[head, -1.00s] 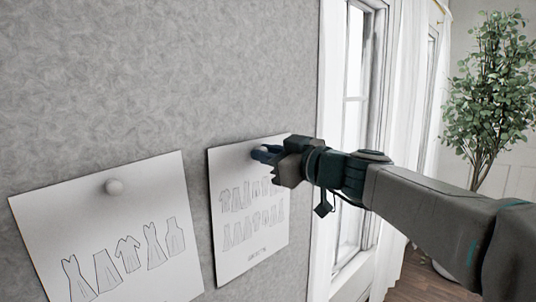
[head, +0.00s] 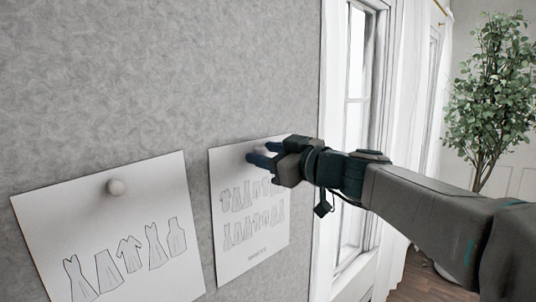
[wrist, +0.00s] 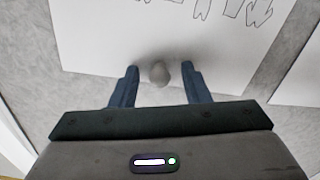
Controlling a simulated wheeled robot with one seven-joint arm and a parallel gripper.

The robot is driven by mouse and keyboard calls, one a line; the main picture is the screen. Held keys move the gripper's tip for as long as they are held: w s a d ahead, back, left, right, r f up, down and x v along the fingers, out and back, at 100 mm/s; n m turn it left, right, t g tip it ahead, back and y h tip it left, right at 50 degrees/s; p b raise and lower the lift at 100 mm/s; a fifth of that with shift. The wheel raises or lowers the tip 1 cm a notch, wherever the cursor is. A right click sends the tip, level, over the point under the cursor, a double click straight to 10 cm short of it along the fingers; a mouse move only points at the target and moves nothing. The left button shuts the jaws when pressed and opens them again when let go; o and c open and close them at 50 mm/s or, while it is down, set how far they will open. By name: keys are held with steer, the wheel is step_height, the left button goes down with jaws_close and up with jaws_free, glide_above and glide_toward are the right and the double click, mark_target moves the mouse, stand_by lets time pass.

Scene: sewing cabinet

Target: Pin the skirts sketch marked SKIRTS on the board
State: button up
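A white sketch sheet (head: 262,245) with rows of garment drawings lies flat against the grey wall board. Its label is too small to read. It also shows in the wrist view (wrist: 100,35). My gripper (head: 262,154) is at the sheet's upper part. In the wrist view my gripper (wrist: 160,68) is open, with one blue finger on each side of the pin head and a gap to both. The pin's shaft is hidden.
The grey board (head: 150,80) is bare above both sheets. A window (head: 355,90) with white curtains and a leafy plant (head: 490,90) are at the right.

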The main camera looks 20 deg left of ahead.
steer(key=b+v, duration=0.6)
steer(key=v, duration=0.7)
steer(key=s+d+f+m+g+h, duration=0.1)
steer(key=d+f+m+h, duration=0.15)
steer(key=f, duration=0.45)
steer(key=s+d+f+m+h, duration=0.1)
steer(key=d+f+m+h, duration=0.15)
steer(key=f, duration=0.55)
steer(key=s+d+f+m+g+h, duration=0.1)
steer(key=s+d+f+m+h, duration=0.2)
steer(key=f, duration=0.5)
steer(key=s+d+f+m+g+h, duration=0.1)
steer(key=s+d+f+m+h, duration=0.3)
steer(key=d+f, duration=0.4)
steer(key=s+d+f+m+g+h, duration=0.2)
steer(key=s+d+f+m+h, duration=0.1)
steer(key=f, duration=0.5)
steer(key=s+d+h, duration=0.1)
steer(key=s+d, duration=0.1)
steer(key=s, duration=0.1)
steer(key=shift+d+f+m, duration=0.3)
steer(key=shift+f, duration=0.05)
steer(key=shift+s, duration=0.1)
